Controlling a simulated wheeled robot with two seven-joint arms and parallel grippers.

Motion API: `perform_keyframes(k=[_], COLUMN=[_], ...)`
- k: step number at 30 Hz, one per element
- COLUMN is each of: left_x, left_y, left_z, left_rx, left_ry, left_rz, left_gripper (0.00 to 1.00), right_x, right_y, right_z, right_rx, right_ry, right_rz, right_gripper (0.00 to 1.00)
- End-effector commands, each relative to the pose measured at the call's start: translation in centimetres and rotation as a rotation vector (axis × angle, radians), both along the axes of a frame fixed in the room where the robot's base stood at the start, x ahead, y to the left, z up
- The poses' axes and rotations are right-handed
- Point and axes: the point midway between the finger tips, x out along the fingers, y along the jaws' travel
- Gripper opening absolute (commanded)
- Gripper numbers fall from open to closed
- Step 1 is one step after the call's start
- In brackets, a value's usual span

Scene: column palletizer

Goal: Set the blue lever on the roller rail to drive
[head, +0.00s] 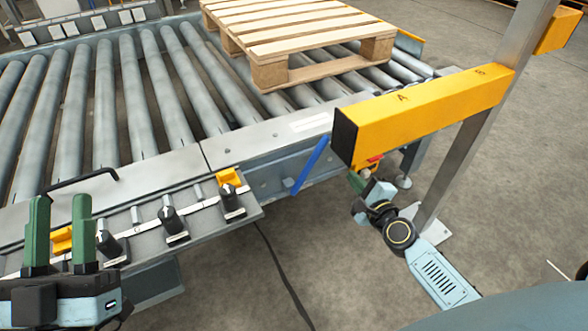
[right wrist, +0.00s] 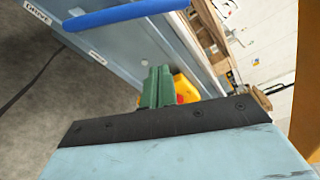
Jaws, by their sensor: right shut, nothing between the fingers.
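The blue lever (head: 311,165) sits on the front side of the roller rail (head: 270,145), tilted with its upper end to the right. In the right wrist view, the lever (right wrist: 125,15) crosses the top, near a label (right wrist: 37,12) that seems to read DRIVE. My right gripper (head: 358,182) is right of the lever, apart from it and partly hidden by an orange beam. In the right wrist view its green fingers (right wrist: 156,88) are shut and empty. My left gripper (head: 60,235) is at the lower left, fingers apart, with nothing seen between them.
The orange beam (head: 430,115) on a grey post (head: 480,120) stands close over my right gripper. A red and yellow part (head: 374,160) sits behind the gripper. A wooden pallet (head: 300,35) lies on the rollers. Several black knobs (head: 172,222) line the front ledge.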

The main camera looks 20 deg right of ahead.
Motion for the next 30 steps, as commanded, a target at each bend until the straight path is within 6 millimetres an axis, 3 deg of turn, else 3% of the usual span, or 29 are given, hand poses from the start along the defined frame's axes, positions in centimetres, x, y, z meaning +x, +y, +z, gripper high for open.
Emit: perform_keyframes(k=[5, 17, 23, 30], left_x=[-1.3, -1.3, -1.4, -2.1], left_y=[0.3, 0.3, 0.4, 0.6], left_z=[1.3, 1.4, 1.5, 1.8], left_rx=[-0.019, -0.019, -0.024, -0.05], left_ry=[-0.057, -0.06, -0.074, -0.161], left_rz=[-0.002, -0.001, -0.001, -0.001], left_gripper=[0.36, 0.36, 0.36, 0.36], right_x=[0.4, 0.8, 3.3, 7.9], right_y=[-0.2, -0.2, -0.3, -0.5], right_z=[0.6, 0.8, 0.6, 0.2], right_rx=[0.06, 0.061, 0.062, 0.06], right_ry=[-0.039, -0.04, -0.041, -0.04], right_rz=[-0.008, -0.008, -0.01, -0.008], right_gripper=[0.0, 0.0, 0.0, 0.0])
